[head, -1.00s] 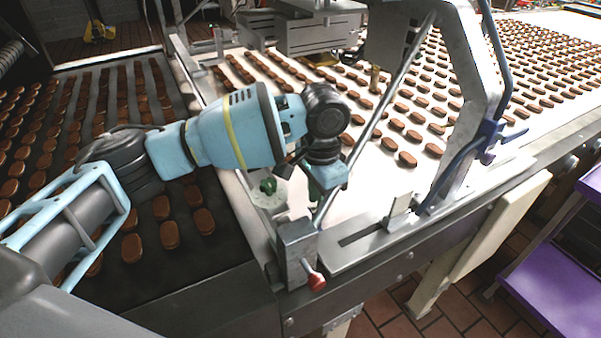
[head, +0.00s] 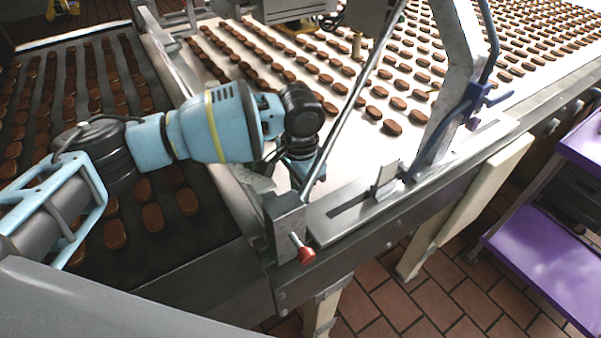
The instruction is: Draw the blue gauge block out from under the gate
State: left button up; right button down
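My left arm comes in from the left and bends down at a black wrist joint. My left gripper (head: 299,178) points down behind the grey metal block with the red knob (head: 306,255). Its fingers are mostly hidden, so I cannot tell whether they are open or hold anything. A long metal bar (head: 350,100) slants up from beside the gripper across the pale belt; I cannot tell whether it is part of the gate. I cannot make out the blue gauge block. My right gripper is not in view.
A slotted metal plate (head: 335,222) with a small upright block (head: 386,178) runs along the belt edge. A grey upright frame (head: 455,90) with a blue lever (head: 470,100) stands right of the gripper. Brown biscuits cover both belts. A purple cart (head: 545,240) stands at right.

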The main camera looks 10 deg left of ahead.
pick_arm(q)
jog(key=shift+f, duration=0.6)
grip_shut()
jog(key=shift+w+d, duration=0.1)
jog(key=shift+w, duration=0.05)
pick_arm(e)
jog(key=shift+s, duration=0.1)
